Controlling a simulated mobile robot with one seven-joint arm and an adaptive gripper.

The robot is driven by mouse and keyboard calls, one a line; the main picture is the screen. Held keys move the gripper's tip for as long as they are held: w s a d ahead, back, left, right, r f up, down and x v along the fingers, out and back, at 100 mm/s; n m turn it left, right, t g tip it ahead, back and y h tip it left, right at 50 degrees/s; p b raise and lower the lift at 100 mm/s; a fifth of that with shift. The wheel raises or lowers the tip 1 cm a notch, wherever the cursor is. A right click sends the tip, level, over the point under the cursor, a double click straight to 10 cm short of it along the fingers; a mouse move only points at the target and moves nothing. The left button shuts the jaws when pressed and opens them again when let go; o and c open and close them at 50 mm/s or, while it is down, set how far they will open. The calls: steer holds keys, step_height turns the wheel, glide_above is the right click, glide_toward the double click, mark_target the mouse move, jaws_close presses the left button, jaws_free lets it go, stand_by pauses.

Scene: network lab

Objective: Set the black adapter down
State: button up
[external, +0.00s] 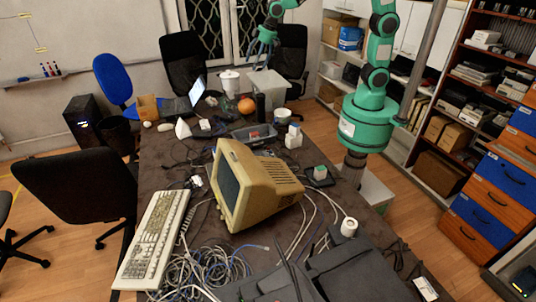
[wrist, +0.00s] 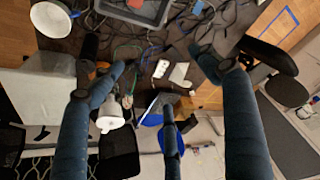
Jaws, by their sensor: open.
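My gripper (external: 262,46) is raised above the far end of the dark table (external: 165,225), near the clear plastic bin. In the wrist view its fingers (wrist: 162,78) are spread wide, with nothing held between them. I cannot pick out the black adapter with certainty among the dark items and cables on the table. A small flat black item (external: 320,182) lies right of the beige monitor, with a small white and green block beside or on it.
The beige monitor (external: 262,188), keyboard (external: 155,238) and tangled cables fill the near table. A grey crate (wrist: 150,12), clear plastic bin (external: 268,82), white pot (external: 229,80), orange ball (external: 246,105) and black cylinder (external: 260,107) crowd the far half.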

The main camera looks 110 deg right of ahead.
steer(key=s+a+r+n, duration=0.1)
steer(key=s+a+r, duration=0.2)
steer(key=s+a, duration=0.4)
steer(key=s+a+r+n+t+y, duration=0.1)
steer(key=s+a+r, duration=0.2)
steer(key=s+a, duration=0.4)
steer(key=s+a+r+n, duration=0.1)
steer(key=s+a+r, duration=0.3)
steer(key=s, duration=0.5)
steer(key=s+a+f+n, duration=0.1)
steer(key=s+a, duration=0.4)
steer(key=s, duration=0.5)
steer(key=shift+f+n+t+y, duration=0.3)
steer(key=shift+f+n+y, duration=0.1)
steer(key=shift+f, duration=0.5)
step_height(320, 180, down, 4)
steer(key=b, duration=0.3)
steer(key=shift+r, duration=0.25)
steer(key=shift+r, duration=0.1)
